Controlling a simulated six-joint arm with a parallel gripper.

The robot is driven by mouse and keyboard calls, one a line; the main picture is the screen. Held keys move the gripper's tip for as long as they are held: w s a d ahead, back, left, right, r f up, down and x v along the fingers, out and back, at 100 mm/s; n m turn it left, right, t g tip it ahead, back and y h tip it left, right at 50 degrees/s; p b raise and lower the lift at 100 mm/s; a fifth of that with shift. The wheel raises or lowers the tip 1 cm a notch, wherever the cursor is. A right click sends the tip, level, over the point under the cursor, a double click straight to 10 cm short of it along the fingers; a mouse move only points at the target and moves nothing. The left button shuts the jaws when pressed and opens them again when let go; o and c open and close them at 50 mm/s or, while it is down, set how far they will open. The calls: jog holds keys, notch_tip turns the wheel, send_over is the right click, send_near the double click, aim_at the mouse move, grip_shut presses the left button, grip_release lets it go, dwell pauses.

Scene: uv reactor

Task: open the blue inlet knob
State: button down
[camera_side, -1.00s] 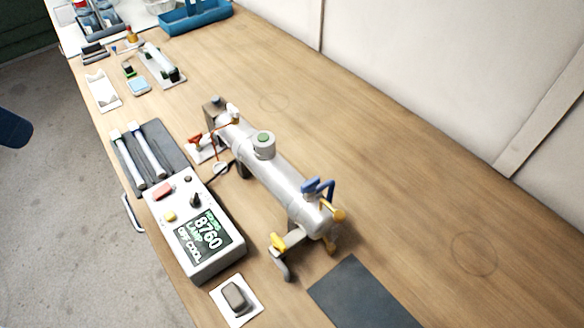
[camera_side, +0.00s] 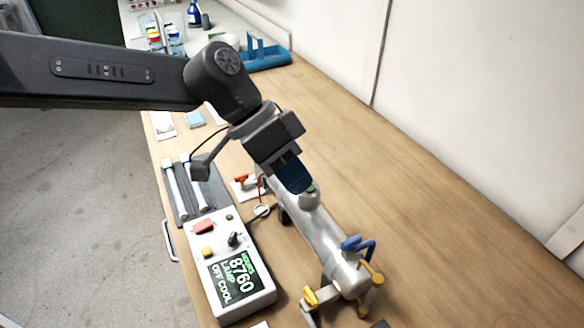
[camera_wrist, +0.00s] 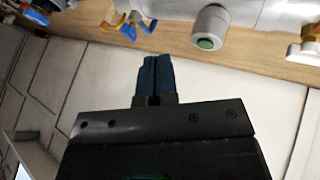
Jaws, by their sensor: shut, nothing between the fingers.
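The blue inlet knob (camera_side: 357,243) sits on top of the near end of the silver reactor cylinder (camera_side: 325,240). It also shows in the wrist view (camera_wrist: 124,30), at the upper left. My gripper (camera_side: 298,187) is over the far half of the cylinder, by the green-topped cap, apart from the blue knob. In the wrist view my gripper's two blue fingers (camera_wrist: 152,58) are together with nothing between them. My gripper hides the far end of the cylinder in the side view.
A control box (camera_side: 238,265) reading 8760 and LAMP OFF COOL stands left of the cylinder. Yellow handles (camera_side: 310,297) are at the cylinder's near end. A red-handled part (camera_side: 241,180) and a dark mat with white tubes (camera_side: 187,190) lie left. The table right of the cylinder is clear.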

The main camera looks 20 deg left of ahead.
aim_at(351, 245)
jog(key=x, duration=0.5)
jog(key=shift+s+d+f, duration=0.1)
jog(key=shift+d+f, duration=0.1)
jog(key=shift+f, duration=0.15)
jog(key=s+d, duration=0.2)
jog(key=shift+s+d, duration=0.25)
jog(key=shift+d, duration=0.15)
jog(key=shift+s+d, duration=0.15)
